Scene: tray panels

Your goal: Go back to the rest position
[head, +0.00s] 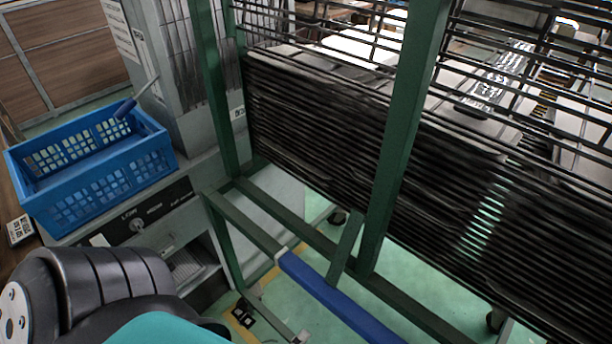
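Neither of my grippers shows in the head view. A black, ribbed arm part of mine with a teal section fills the lower left corner, and its gripper end is out of the frame. A green metal rack (398,130) stands in the middle and right. It holds a stack of dark, slatted tray panels (310,130), with more spaced panels above them. A blue bar (330,300) runs along the rack's lower front.
A blue perforated crate (110,187) sits on a grey machine (165,215) at the left, close above my arm part. A small labelled box (20,231) lies beside it. Green floor (400,285) shows under the rack. Wooden panels stand at the upper left.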

